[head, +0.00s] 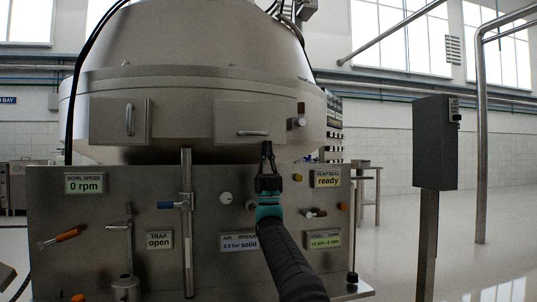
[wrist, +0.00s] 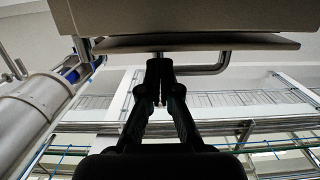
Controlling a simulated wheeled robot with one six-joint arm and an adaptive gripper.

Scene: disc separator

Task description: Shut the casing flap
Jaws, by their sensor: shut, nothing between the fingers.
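A flat metal panel with a horizontal bar handle (head: 248,110), which looks like the casing flap, sits on the front of the round steel casing (head: 200,88). In the wrist view a thin plate (wrist: 250,41) shows nearly edge-on, with a bent bar handle (wrist: 212,67) on it. A wedge of space shows between the plate and the body beside it. My gripper (head: 266,149) is shut and empty, pointing up at the panel's lower right part. In the wrist view its fingertips (wrist: 159,66) overlap one end of the handle; I cannot tell whether they touch.
A second panel (head: 106,120) with an upright handle is on the casing's left. Below, the control board (head: 85,220) carries levers, knobs and labels; the flap seal label (head: 327,178) reads "ready". A grey box on a post (head: 436,140) stands right, with open floor around it.

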